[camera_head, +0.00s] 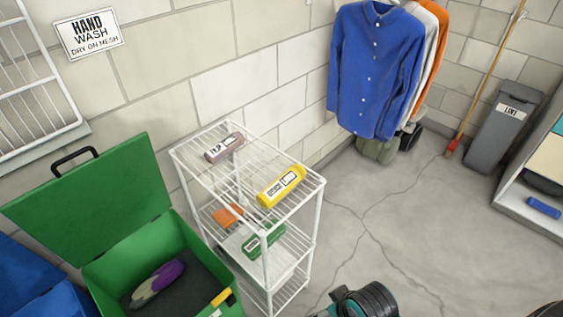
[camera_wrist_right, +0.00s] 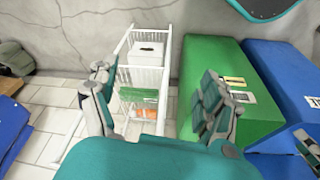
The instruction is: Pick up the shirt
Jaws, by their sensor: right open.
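A blue button-up shirt (camera_head: 375,70) hangs at the top centre right of the head view, in front of a white garment (camera_head: 430,50) and an orange garment (camera_head: 441,30). At the left edge of the wrist view, a blue patch (camera_wrist_right: 12,120) looks like part of this shirt. My right gripper (camera_wrist_right: 152,88) is open, with its fingers wide apart and nothing between them. The shirt is off to the left of these fingers. Neither gripper's fingers show in the head view.
A white wire rack (camera_head: 291,222) holds several bottles and packages. An open green bin (camera_head: 90,195) stands left of it, beside a blue bin (camera_head: 40,285). A broom (camera_head: 490,70) and grey bin (camera_head: 503,125) are at the right.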

